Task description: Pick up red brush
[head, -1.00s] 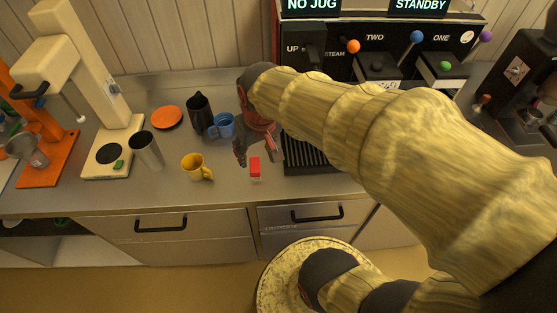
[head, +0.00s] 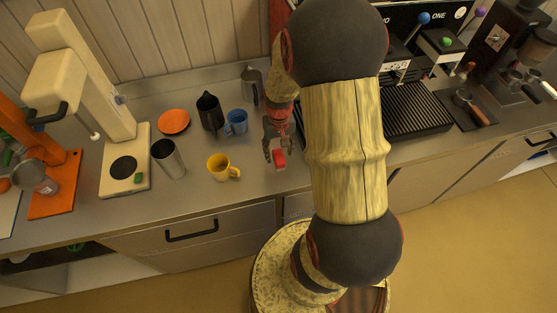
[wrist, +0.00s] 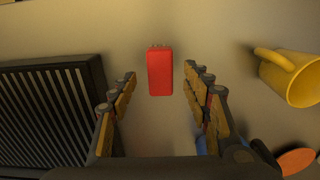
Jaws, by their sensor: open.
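The red brush (head: 279,158) is a small red block on the steel counter. In the wrist view the red brush (wrist: 160,72) lies centred ahead, between the lines of the two fingers and a little beyond their tips, with pale bristle ends at its far edge. My gripper (head: 275,150) is open and points down at the counter right by the brush. In the wrist view my gripper (wrist: 164,80) shows both fingers spread with an empty gap. I cannot tell its exact height above the counter.
A yellow mug (head: 219,167) stands left of the brush; it also shows in the wrist view (wrist: 292,78). A black drip grate (head: 415,112) lies right.

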